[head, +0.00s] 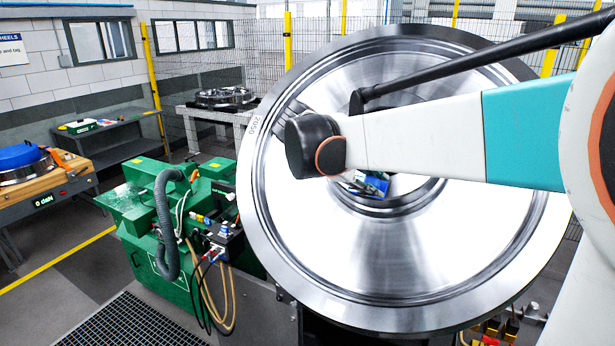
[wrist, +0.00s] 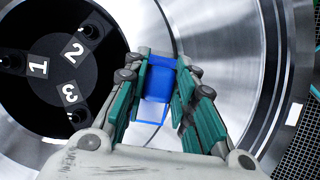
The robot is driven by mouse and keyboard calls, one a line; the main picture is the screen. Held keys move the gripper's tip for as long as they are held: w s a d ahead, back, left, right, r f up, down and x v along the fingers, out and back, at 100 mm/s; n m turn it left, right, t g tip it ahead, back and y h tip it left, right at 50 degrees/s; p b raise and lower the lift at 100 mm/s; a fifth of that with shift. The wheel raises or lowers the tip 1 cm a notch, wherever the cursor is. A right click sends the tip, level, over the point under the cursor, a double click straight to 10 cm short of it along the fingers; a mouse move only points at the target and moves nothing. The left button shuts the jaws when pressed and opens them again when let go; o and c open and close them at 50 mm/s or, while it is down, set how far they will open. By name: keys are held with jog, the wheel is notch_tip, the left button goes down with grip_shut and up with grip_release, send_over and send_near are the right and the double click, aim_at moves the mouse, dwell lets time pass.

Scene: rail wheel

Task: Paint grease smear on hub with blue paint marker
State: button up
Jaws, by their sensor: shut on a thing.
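The large steel wheel (head: 290,240) stands upright with its face toward me in the head view. Its hub is around the centre bore (head: 400,195), partly hidden by my arm. In the wrist view the bright hub face (wrist: 120,25) rings a black chuck. My gripper (wrist: 164,68) is shut on the blue paint marker (wrist: 159,82), which lies between its green-padded fingers. The marker is in front of the wheel face, right of the bore; I cannot tell whether its tip touches. No grease smear can be made out. In the head view my arm mostly hides the gripper.
The black chuck (wrist: 38,75) has jaws numbered 1, 2 and 3. A green machine (head: 160,225) with hoses stands left of the wheel. Benches (head: 110,150) and a mesh fence (head: 262,60) are behind. A floor grate (head: 130,325) lies at front left.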

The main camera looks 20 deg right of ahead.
jog(key=w+a, duration=0.1)
jog(key=w, duration=0.1)
jog(key=w+a, duration=0.2)
jog(key=shift+w+a+b, duration=0.25)
jog(key=shift+b, duration=0.05)
dwell(0.4)
jog(key=shift+r, duration=0.1)
jog(key=shift+s+a+r+p, duration=0.45)
jog(key=shift+a+r, duration=0.1)
jog(key=shift+r, duration=0.15)
jog(key=shift+s+a+r+p, duration=0.45)
jog(key=shift+a+r, duration=0.1)
jog(key=shift+r, duration=0.1)
jog(key=shift+s+a+r+p, duration=0.45)
jog(key=shift+a+r, duration=0.1)
jog(key=shift+r, duration=0.15)
jog(key=shift+s+a+r+p, duration=0.35)
jog(key=shift+a+r, duration=0.05)
jog(key=shift+r, duration=0.15)
jog(key=shift+s+a+r+p, duration=0.35)
jog(key=shift+a+r, duration=0.05)
jog(key=shift+r, duration=0.1)
